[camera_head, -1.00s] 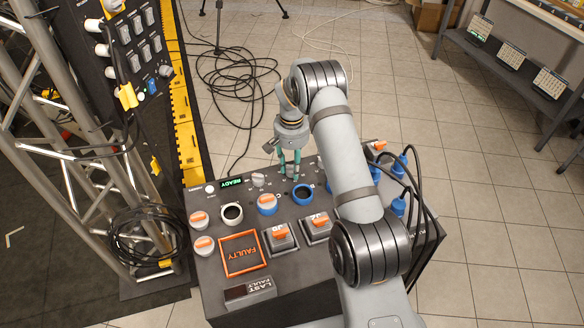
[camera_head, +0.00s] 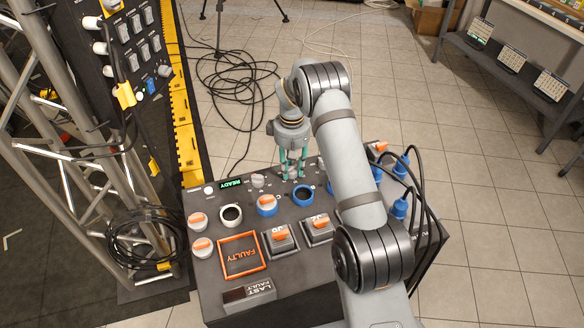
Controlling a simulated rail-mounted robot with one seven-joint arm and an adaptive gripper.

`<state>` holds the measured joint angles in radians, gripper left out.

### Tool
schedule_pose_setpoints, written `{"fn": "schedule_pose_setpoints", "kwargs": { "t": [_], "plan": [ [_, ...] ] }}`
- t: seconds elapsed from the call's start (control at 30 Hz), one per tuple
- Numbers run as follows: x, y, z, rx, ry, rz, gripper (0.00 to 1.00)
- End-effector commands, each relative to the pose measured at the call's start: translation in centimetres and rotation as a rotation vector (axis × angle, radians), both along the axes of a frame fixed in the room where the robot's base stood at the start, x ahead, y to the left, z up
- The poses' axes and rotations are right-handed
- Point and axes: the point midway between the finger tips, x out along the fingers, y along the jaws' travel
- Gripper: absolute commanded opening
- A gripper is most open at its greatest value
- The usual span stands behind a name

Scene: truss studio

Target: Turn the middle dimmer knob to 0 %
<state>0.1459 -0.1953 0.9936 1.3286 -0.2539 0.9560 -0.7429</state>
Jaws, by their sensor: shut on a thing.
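The row of small grey dimmer knobs runs along the far side of the dark control box. The left dimmer knob (camera_head: 258,180) stands clear, next to the green READY display (camera_head: 229,184). My gripper (camera_head: 292,173) points down at the middle dimmer knob (camera_head: 291,172). Its two teal fingers are around the knob, one on each side, and shut on it. The fingers partly hide the knob, and its pointer and scale are too small to read. The right dimmer knob is mostly hidden behind my arm.
Nearer on the box are a white ring socket (camera_head: 230,215), blue sockets (camera_head: 303,195), orange-topped plugs and an orange FAULTY frame (camera_head: 242,255). Blue plugs with black cables (camera_head: 400,208) crowd the right side. A metal truss (camera_head: 90,130) stands left.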

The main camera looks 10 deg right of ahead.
Motion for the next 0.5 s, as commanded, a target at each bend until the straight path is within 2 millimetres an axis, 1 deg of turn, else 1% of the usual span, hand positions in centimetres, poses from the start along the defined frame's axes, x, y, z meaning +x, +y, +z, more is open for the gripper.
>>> {"fn": "schedule_pose_setpoints", "kwargs": {
  "t": [0.2, 0.5],
  "plan": [
    [0.02, 0.06, 0.04, 0.001, -0.001, 0.078, 0.04],
    [0.02, 0.06, 0.04, 0.001, -0.001, 0.11, 0.04]
  ]
}}
